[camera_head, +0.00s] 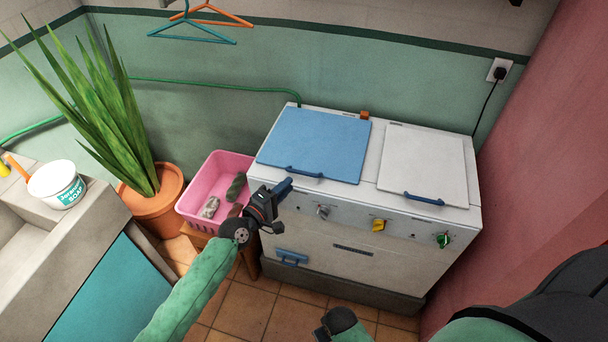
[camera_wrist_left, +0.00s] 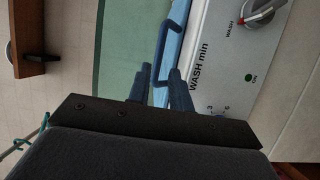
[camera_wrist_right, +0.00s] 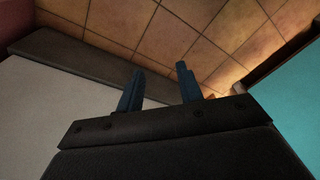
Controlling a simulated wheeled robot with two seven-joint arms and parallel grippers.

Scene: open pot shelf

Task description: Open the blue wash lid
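The blue wash lid (camera_head: 314,145) lies closed on the left half of the white washer's top. Its blue bar handle (camera_head: 305,174) runs along the front edge and shows in the left wrist view (camera_wrist_left: 164,40). My left gripper (camera_head: 284,187) is at the left end of this handle, in front of the lid. In the left wrist view its two fingers are apart, with the handle's end at or between their tips; contact is unclear. My right gripper (camera_wrist_right: 158,78) is open and empty, low over the tiled floor; its fingers are unclear in the head view.
A white lid (camera_head: 425,163) with a blue handle sits to the right. Knobs, including a yellow one (camera_head: 379,225) and a green one (camera_head: 443,240), line the washer front. A pink basket (camera_head: 213,187), a potted plant (camera_head: 154,213) and a sink are on the left.

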